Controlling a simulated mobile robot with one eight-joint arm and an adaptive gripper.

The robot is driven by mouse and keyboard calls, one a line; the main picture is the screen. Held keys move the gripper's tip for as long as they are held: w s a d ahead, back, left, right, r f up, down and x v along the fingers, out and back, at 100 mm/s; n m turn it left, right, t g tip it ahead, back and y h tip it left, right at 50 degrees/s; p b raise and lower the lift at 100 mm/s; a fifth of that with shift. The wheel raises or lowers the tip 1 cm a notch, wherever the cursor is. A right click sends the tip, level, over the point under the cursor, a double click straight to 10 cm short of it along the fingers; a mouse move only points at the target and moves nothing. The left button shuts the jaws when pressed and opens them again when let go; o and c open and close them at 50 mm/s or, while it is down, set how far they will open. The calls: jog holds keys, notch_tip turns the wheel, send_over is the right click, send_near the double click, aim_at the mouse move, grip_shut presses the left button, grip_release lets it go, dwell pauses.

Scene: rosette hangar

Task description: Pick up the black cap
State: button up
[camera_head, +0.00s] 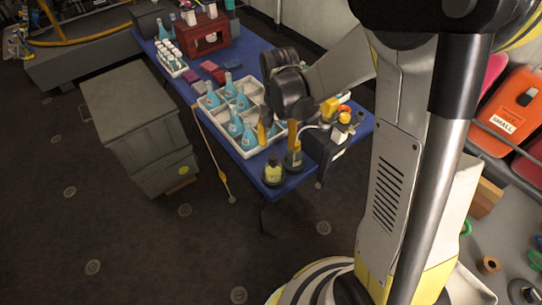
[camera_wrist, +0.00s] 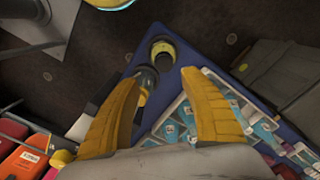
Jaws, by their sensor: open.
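A small dark bottle with a yellow-green label (camera_head: 273,174) stands upright near the front corner of the blue table (camera_head: 272,194). Its black cap (camera_head: 273,161) is on top; in the wrist view a dark round top (camera_wrist: 163,48) shows just beyond the fingertips. A second dark bottle (camera_head: 294,162) stands close to its right, partly hidden by a finger; in the wrist view it lies by the left finger. My gripper (camera_head: 278,145) is open and empty, pointing down above the table corner, with two yellow fingers seen in the wrist view (camera_wrist: 163,77). I cannot see either finger touching a bottle.
A white tray (camera_head: 222,131) with several blue flasks lies just behind the bottles. A machine with yellow parts (camera_head: 329,137) is to the right. A grey crate (camera_head: 140,121) stands on the floor at left. A red rack (camera_head: 206,36) is at the table's far end.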

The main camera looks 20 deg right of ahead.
aim_at(274, 156)
jog(key=f+b, duration=0.1)
jog(key=f, duration=0.1)
jog(key=f+b, duration=0.1)
jog(key=f, duration=0.2)
jog(key=a+f+b, duration=0.1)
jog(key=f, duration=0.1)
jog(key=shift+s+a+f, duration=0.1)
jog(key=shift+s+f, duration=0.05)
jog(key=c, duration=1)
